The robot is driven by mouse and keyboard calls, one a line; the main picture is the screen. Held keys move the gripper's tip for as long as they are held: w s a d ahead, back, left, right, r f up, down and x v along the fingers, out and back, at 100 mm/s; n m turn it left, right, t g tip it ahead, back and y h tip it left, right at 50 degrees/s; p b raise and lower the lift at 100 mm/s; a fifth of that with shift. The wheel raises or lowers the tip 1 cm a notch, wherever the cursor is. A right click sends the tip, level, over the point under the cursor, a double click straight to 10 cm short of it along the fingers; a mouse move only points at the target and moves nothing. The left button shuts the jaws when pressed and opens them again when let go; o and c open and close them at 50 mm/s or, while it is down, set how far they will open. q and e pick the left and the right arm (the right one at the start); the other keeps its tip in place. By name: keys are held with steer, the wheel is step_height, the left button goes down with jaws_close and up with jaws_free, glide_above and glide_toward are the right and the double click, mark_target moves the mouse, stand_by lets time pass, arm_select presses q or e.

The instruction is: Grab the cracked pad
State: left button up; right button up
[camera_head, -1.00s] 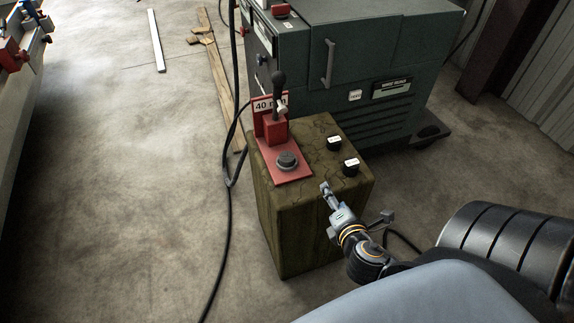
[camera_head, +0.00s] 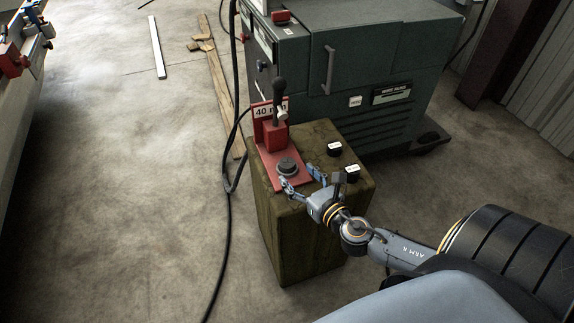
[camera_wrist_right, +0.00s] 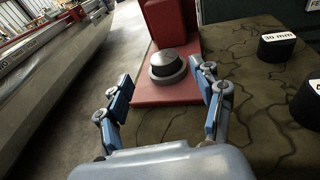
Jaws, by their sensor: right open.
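A round dark grey pad with a paler rim (camera_head: 287,167) sits on the red base plate (camera_head: 270,172) of a small lever press, on top of a brown-green box (camera_head: 290,240). It also shows in the right wrist view (camera_wrist_right: 167,68); I see no clear crack on it. My right gripper (camera_head: 300,178) is open and empty, close in front of the pad. In the wrist view its blue fingers lie to the left and right, with the pad just beyond and between the tips, not gripped. My left gripper is not in view.
Two black labelled cylinders (camera_head: 334,149) (camera_head: 352,173) stand on the box to the right. The red press body with its black lever (camera_head: 279,100) rises behind the pad. A green cabinet (camera_head: 365,60) stands behind. A black cable hangs left of the box.

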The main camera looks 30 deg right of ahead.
mark_target(291, 168)
steer(key=shift+w+d+f, duration=0.1)
steer(key=shift+w+f, duration=0.1)
steer(key=shift+w, duration=0.35)
steer(key=w, duration=0.3)
steer(key=shift+w+d+f+b, duration=0.25)
steer(key=shift+d+f+b, duration=0.05)
steer(key=shift+f+b, duration=0.1)
steer(key=shift+w+f, duration=0.1)
steer(key=shift+w, duration=0.3)
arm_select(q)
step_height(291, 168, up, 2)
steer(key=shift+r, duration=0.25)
arm_select(e)
steer(key=c, duration=1.3)
